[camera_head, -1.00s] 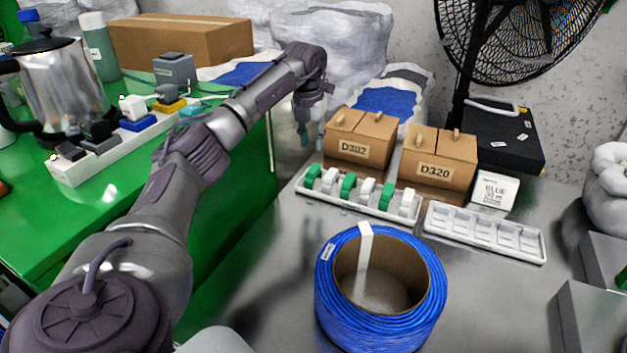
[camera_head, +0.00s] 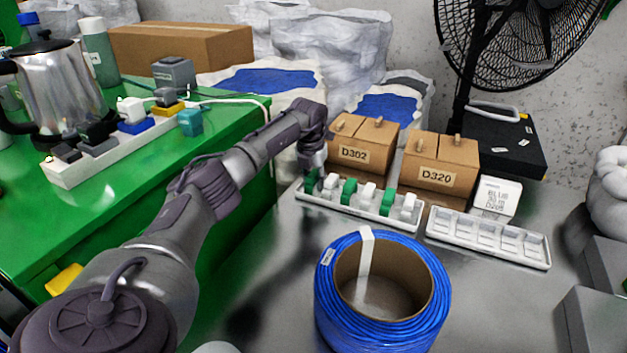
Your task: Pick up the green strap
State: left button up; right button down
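Green straps stand in a white slotted tray (camera_head: 345,214), alternating with white ones. One green strap (camera_head: 348,191) is near the tray's middle and another green strap (camera_head: 388,197) is farther right. A green strap (camera_head: 311,182) at the left end is partly covered by my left gripper (camera_head: 312,165). The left gripper points down right at that end strap. Its fingers are small and dark here, so I cannot tell whether they are open or touching it. My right gripper is not in view.
A blue cable coil (camera_head: 330,300) with a white strap over its rim stands in front. An empty white tray (camera_head: 487,238) lies right of the strap tray. Cardboard boxes D302 (camera_head: 362,146) and D320 (camera_head: 438,165) stand behind. A green table (camera_head: 100,205) with a power strip is at left.

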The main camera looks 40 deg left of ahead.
pick_arm(q)
jog(key=c, duration=0.5)
jog(key=shift+o, duration=0.2)
jog(key=shift+r, duration=0.2)
